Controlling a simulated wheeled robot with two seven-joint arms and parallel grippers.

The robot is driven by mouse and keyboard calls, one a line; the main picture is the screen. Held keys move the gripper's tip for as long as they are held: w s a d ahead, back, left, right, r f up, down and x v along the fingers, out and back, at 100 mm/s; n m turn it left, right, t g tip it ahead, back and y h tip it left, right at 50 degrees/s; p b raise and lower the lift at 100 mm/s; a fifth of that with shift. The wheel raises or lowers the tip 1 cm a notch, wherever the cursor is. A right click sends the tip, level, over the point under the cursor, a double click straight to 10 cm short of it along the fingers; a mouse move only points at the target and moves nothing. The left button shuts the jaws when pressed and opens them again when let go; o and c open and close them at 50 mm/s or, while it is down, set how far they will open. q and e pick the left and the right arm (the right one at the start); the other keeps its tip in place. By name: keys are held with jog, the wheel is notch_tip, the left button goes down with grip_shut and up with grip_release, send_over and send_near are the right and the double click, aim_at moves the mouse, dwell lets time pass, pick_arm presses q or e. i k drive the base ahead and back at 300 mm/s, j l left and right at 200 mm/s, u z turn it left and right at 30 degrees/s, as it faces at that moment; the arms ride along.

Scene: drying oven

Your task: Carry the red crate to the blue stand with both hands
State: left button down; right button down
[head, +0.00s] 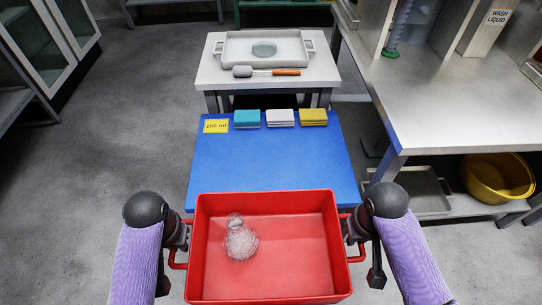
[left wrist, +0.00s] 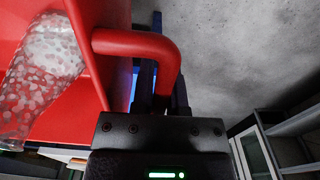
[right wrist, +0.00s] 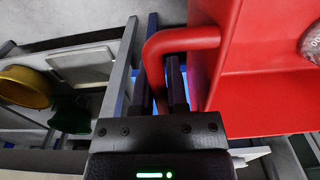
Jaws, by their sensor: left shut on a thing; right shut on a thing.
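The red crate (head: 290,240) is at the bottom middle of the head view, in front of the near edge of the blue stand (head: 290,165). A clear flask with a speckled pattern (head: 240,243) is inside the crate, left of its middle. My left gripper (head: 180,240) is shut on the crate's left handle, which shows in the left wrist view (left wrist: 145,45). My right gripper (head: 350,232) is shut on the right handle, which shows in the right wrist view (right wrist: 180,42). The crate looks about level and hides part of the stand's near edge.
Teal (head: 247,118), white (head: 281,117) and yellow (head: 313,117) blocks and a yellow label (head: 216,126) line the stand's far edge. A white table (head: 215,75) with a tray stands behind. A steel bench (head: 440,95) is at right. Bare floor lies left.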

aim_at(265, 168)
jog(key=i, duration=1)
